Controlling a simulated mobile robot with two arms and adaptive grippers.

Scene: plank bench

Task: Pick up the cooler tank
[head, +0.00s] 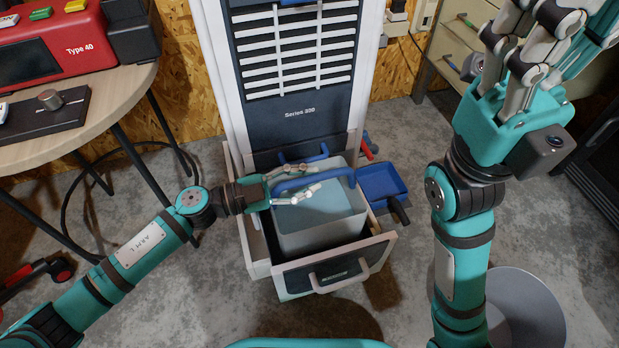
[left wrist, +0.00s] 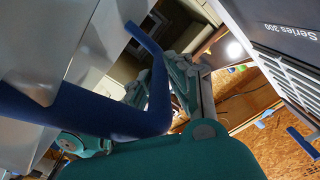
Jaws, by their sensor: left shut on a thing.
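The cooler tank (head: 325,222) is a grey, open-topped box standing upright in the pulled-out drawer of the cooler (head: 300,125). Its rim rises above the drawer walls. The drawer front hides its lower part, so I cannot tell if it touches the drawer floor. My left gripper (head: 312,183) comes in from the left and is shut on the tank's blue handle (head: 335,174). The handle (left wrist: 105,113) and pale tank wall (left wrist: 75,45) show close up in the left wrist view. My right gripper (head: 545,25) is raised at the upper right, fingers spread and apparently empty.
The drawer (head: 373,252) has a front pull. A blue dustpan (head: 382,181) lies right of the drawer. A round table (head: 125,90) with a red machine (head: 50,45) stands at left. A grey bin (head: 525,310) stands at lower right. Floor in front of the drawer is clear.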

